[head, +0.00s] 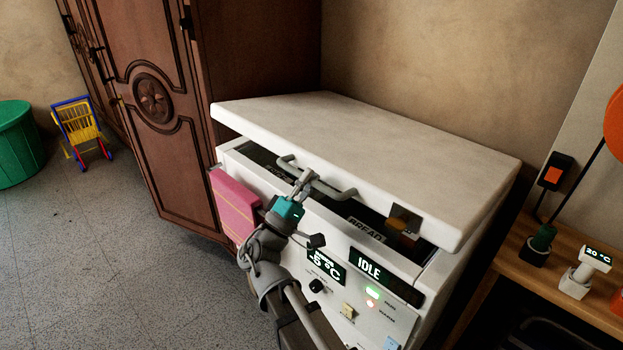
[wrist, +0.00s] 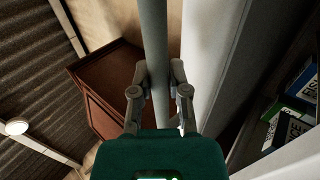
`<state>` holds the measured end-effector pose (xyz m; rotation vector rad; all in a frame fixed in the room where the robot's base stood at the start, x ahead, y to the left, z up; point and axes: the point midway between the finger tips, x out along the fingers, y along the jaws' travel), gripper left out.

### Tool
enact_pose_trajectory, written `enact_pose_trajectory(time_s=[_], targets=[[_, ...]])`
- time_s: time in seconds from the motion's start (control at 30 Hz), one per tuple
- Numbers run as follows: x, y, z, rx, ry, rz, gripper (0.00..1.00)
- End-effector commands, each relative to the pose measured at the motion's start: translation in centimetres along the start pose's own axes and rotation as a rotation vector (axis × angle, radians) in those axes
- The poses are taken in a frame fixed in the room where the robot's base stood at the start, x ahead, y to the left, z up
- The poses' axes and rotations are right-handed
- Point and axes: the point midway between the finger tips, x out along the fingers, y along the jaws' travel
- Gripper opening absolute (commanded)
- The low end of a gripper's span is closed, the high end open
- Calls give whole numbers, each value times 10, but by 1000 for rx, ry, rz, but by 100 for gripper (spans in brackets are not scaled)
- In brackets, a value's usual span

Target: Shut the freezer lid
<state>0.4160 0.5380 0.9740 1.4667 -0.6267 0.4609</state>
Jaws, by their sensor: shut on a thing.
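The white freezer lid (head: 370,155) is tilted slightly up, with a dark gap between its front edge and the freezer body (head: 270,215). A grey bar handle (head: 335,192) runs along the lid's front. My gripper (head: 303,182) is shut on the handle near the middle of the freezer's front. In the wrist view the handle bar (wrist: 153,50) passes between the fingers of my gripper (wrist: 160,85), and the pale lid (wrist: 210,60) lies just right of it. Labelled contents, one reading BREAD (head: 366,230), show in the gap.
A brown wooden wardrobe (head: 160,100) stands left of the freezer. A pink towel (head: 236,204) hangs at the freezer's left front. A wooden side table (head: 560,285) with small devices is at the right. Open floor (head: 90,250) lies at the left.

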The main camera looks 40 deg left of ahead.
Motion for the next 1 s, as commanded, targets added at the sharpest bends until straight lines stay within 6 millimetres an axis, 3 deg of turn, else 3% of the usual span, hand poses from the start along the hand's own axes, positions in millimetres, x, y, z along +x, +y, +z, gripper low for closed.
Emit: enact_pose_trajectory(time_s=[0.03,0.6,0.87,1.0], targets=[[-9,-11,0,1,0,-6,0],[-63,-61,-1,2,1,-5,0],[-78,-75,-1,3,2,-4,0],[-75,-72,-1,3,2,-3,0]])
